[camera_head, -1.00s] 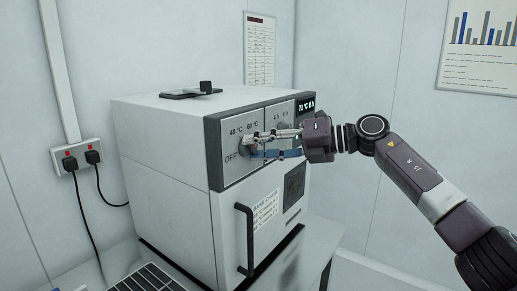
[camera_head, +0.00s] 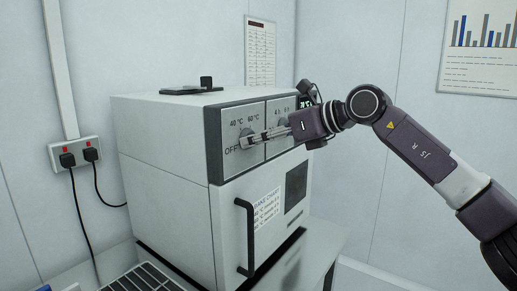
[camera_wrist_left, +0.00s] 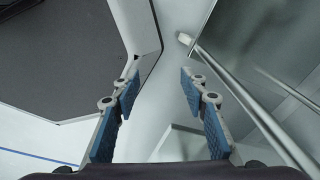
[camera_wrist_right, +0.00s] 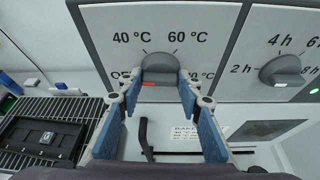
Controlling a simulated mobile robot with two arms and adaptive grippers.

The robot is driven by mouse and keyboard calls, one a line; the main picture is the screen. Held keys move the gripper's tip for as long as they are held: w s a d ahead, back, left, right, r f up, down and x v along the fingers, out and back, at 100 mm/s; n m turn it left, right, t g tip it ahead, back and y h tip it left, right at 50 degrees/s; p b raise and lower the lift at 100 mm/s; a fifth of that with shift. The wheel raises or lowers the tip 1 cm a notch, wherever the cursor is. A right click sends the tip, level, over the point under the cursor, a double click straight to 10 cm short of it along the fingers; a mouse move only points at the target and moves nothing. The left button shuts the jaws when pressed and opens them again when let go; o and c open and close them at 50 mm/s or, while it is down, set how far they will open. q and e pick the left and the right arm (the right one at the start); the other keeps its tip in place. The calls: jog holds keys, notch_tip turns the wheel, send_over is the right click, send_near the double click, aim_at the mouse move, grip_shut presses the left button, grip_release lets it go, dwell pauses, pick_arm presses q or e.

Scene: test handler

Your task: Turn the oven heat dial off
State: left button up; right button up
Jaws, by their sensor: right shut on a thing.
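The oven (camera_head: 170,150) is a white box with a grey control panel on its upper front. The heat dial (camera_wrist_right: 160,66) is a grey knob with an orange-red mark at its lower left, ringed by OFF, 40 °C, 60 °C and a partly covered label. My right gripper (camera_wrist_right: 155,88) is shut on the heat dial, one finger on each side. In the head view my right gripper (camera_head: 246,142) reaches the panel from the right and hides much of the dial. My left gripper (camera_wrist_left: 158,85) is open and empty in the left wrist view.
A timer dial (camera_wrist_right: 284,69) sits just right of the heat dial. A black door handle (camera_head: 245,237) stands out below the panel. A dark object (camera_head: 195,88) lies on top of the oven. A wire rack (camera_head: 150,278) is at the lower left.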

jog(key=shift+s+f+n+t+h+b, duration=0.1)
jog(key=shift+f+n+t+h+b, duration=0.25)
jog(key=shift+n+b, duration=0.4)
jog(key=shift+f+n+t+h+b, duration=0.15)
jog(key=shift+n+t+b, duration=0.35)
jog(key=shift+b, duration=0.35)
jog(key=shift+r, duration=0.15)
jog(key=o, duration=1.2)
jog(key=shift+r, duration=0.1)
jog(key=shift+c, duration=0.2)
jog(key=shift+r, duration=0.1)
jog(key=v, duration=1.2)
